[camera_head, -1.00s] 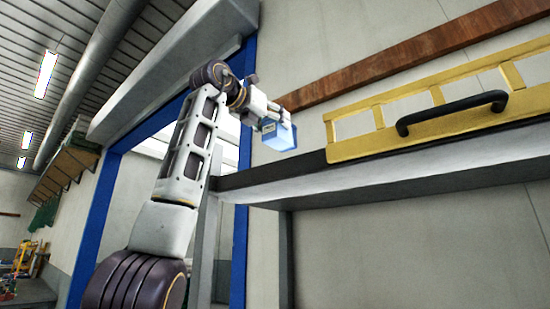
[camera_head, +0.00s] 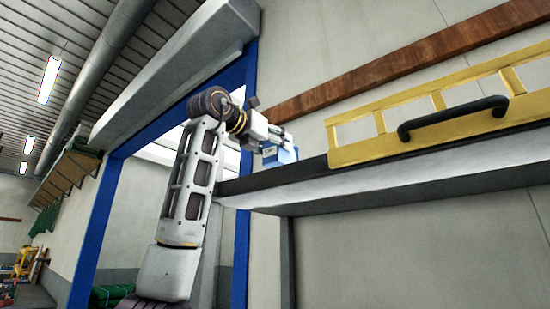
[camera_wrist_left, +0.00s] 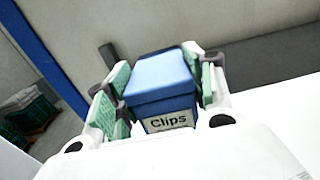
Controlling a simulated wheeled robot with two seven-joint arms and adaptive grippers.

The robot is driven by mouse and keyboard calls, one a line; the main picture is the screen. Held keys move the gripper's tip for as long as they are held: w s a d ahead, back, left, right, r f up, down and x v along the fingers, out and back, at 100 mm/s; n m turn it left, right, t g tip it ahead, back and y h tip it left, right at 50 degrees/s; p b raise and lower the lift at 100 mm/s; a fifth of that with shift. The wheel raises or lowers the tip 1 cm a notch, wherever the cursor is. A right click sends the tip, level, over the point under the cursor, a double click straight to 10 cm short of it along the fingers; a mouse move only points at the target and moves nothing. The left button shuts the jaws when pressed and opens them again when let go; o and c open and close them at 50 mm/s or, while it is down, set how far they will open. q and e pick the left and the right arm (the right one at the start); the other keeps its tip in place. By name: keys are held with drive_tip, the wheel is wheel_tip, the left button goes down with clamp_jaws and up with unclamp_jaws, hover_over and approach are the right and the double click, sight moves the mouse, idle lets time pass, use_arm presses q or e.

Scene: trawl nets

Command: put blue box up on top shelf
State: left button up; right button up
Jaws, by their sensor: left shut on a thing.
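The blue box (camera_head: 279,156) is at the left end of the top shelf (camera_head: 350,190) in the head view, close behind its front edge. Whether its base touches the shelf is hidden. In the left wrist view the blue box (camera_wrist_left: 160,85) has a lid and a "Clips" label. The green-padded fingers of my left gripper (camera_wrist_left: 158,92) press on both of its sides. In the head view my left gripper (camera_head: 277,140) reaches over the shelf's left end, shut on the box. My right gripper is not in view.
A yellow case or frame with a black handle (camera_head: 455,116) stands on the shelf to the right of the box. A rusty beam (camera_head: 390,62) runs along the wall above. A blue door frame (camera_head: 242,230) is at left, by my arm. The dark shelf surface (camera_wrist_left: 285,55) right of the box is bare.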

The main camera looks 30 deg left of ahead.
sight(270, 154)
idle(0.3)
use_arm(q)
drive_tip(key=shift+f, duration=1.8)
drive_tip(key=shift+f, duration=0.15)
drive_tip(key=o, duration=1.2)
drive_tip(key=shift+s, duration=0.1)
drive_tip(key=shift+s, duration=0.35)
drive_tip(key=s+a+b, duration=0.1)
drive_tip(key=s+b, duration=0.2)
drive_tip(key=s, duration=0.8)
drive_tip(key=shift+s, duration=0.15)
